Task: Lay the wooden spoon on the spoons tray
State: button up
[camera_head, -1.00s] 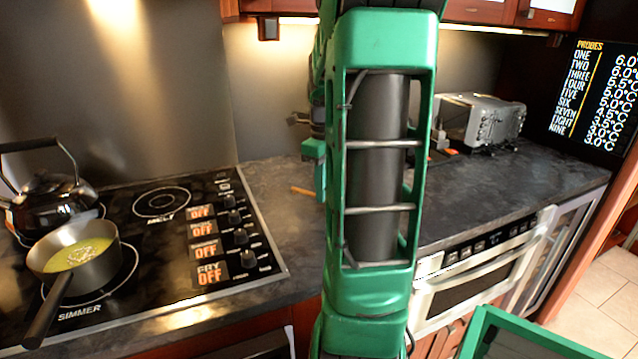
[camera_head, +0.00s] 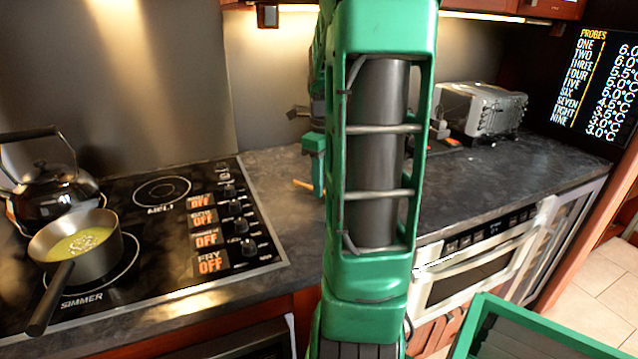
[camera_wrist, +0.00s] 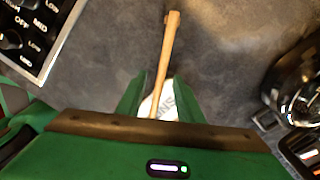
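The wooden spoon (camera_wrist: 166,60) shows in the wrist view as a pale handle running from the top middle down between my green fingers. Its lower end is hidden behind my gripper. The spoons tray (camera_wrist: 167,101) is a small white patch with the letters "NS" between the fingers, beneath or beside the spoon; I cannot tell whether they touch. My gripper (camera_wrist: 160,82) is open, with a gap beside the handle. In the head view, the end of the spoon (camera_head: 303,185) sticks out left of my arm, which hides the tray.
A stove (camera_head: 160,240) with a pan of yellow-green food (camera_head: 95,262) and a black kettle (camera_head: 50,195) is on the left. A toaster (camera_head: 482,110) stands at the back right. A dark glossy object (camera_wrist: 298,85) lies right of the spoon. The dark counter (camera_head: 500,180) is clear in front of the toaster.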

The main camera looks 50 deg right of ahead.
jog(key=o, duration=0.5)
notch_tip(320, 180, up, 11)
jog(key=shift+w+f, duration=0.1)
jog(key=shift+f, duration=0.05)
dwell(0.4)
jog(key=s+a+f+n, duration=0.3)
jog(key=a+n, duration=0.3)
jog(key=n, duration=0.3)
jog(key=s+a+f+n, duration=0.4)
jog(key=a+n, duration=0.3)
jog(key=n, duration=0.2)
jog(key=s+a+f+n, duration=0.3)
jog(key=s+a+n, duration=0.2)
jog(key=n, duration=0.4)
jog(key=shift+s+a+f, duration=0.25)
jog(key=shift+a+f, duration=0.05)
jog(key=shift+a, duration=0.35)
jog(key=shift+s+a+f+n, duration=0.3)
jog(key=shift+s+f+n, duration=0.05)
jog(key=shift+n, duration=0.35)
